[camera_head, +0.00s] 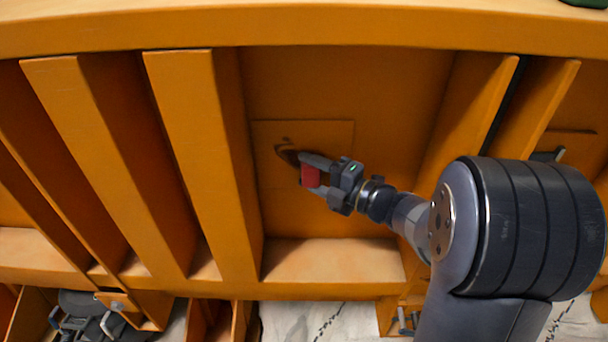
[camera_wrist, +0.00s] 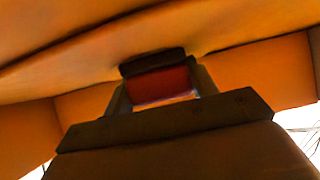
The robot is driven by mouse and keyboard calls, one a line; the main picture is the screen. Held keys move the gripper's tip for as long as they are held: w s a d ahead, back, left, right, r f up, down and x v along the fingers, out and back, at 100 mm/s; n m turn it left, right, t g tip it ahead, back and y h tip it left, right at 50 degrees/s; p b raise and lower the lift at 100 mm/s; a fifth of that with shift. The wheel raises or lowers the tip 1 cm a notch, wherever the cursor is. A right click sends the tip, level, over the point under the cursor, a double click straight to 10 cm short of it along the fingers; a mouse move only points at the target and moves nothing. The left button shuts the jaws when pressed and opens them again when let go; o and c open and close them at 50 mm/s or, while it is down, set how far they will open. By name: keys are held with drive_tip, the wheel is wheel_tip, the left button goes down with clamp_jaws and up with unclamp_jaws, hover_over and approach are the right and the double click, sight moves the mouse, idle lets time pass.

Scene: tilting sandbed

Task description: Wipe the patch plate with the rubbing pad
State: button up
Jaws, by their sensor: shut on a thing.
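The patch plate (camera_head: 330,135) is a flat orange panel set on the orange wall between two ribs, with a dark smudge (camera_head: 287,150) on its left part. My gripper (camera_head: 312,172) is shut on the rubbing pad (camera_head: 310,176), a red block with a dark face. The gripper is in front of the plate, near the smudge, and hides part of the plate. In the wrist view, the red pad (camera_wrist: 160,84) sits between the fingers with its dark face close to an orange surface. I cannot tell whether the pad touches the plate.
Tall orange ribs (camera_head: 205,160) stand left of the plate, and another rib (camera_head: 470,130) stands to the right. An orange beam (camera_head: 300,25) runs along the top. A ledge (camera_head: 335,260) lies below the plate. Open bins with dark items (camera_head: 85,312) are at the lower left.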

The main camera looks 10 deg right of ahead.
drive_tip(key=d, duration=0.1)
drive_tip(key=d+b, duration=0.1)
drive_tip(key=d, duration=0.1)
drive_tip(key=shift+s, duration=0.35)
drive_tip(key=shift+r, duration=0.1)
